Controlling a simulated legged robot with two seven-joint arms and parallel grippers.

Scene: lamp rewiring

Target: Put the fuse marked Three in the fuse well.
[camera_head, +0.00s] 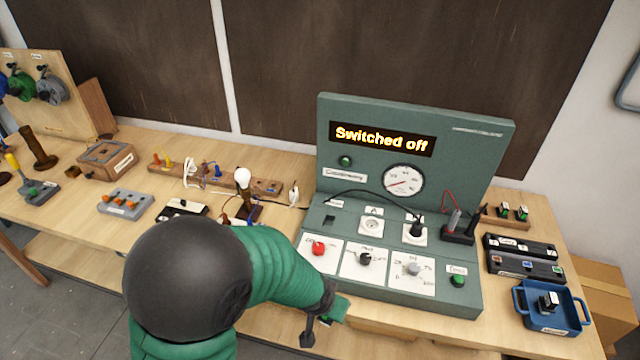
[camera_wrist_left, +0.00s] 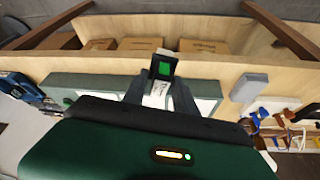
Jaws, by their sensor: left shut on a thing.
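My left gripper (camera_wrist_left: 160,95) is shut on a black fuse (camera_wrist_left: 163,66) with a green square on its end and a white label, whose writing I cannot read. In the head view, my left gripper (camera_head: 322,322) is at the front edge of the green console (camera_head: 460,297), low and outside its sloping face. The fuse is mostly hidden there. A dark rectangular opening (camera_head: 329,221) at the console's upper left looks like the fuse well and appears empty; its label is too small to read. My right gripper is not in view.
The console display (camera_head: 382,139) reads "Switched off". A red knob (camera_head: 318,248) and other dials sit below the opening. A black cable (camera_head: 362,194) arches above it. A wooden rack (camera_head: 506,221) holds two green-topped pieces. A blue tray (camera_head: 566,331) stands at right.

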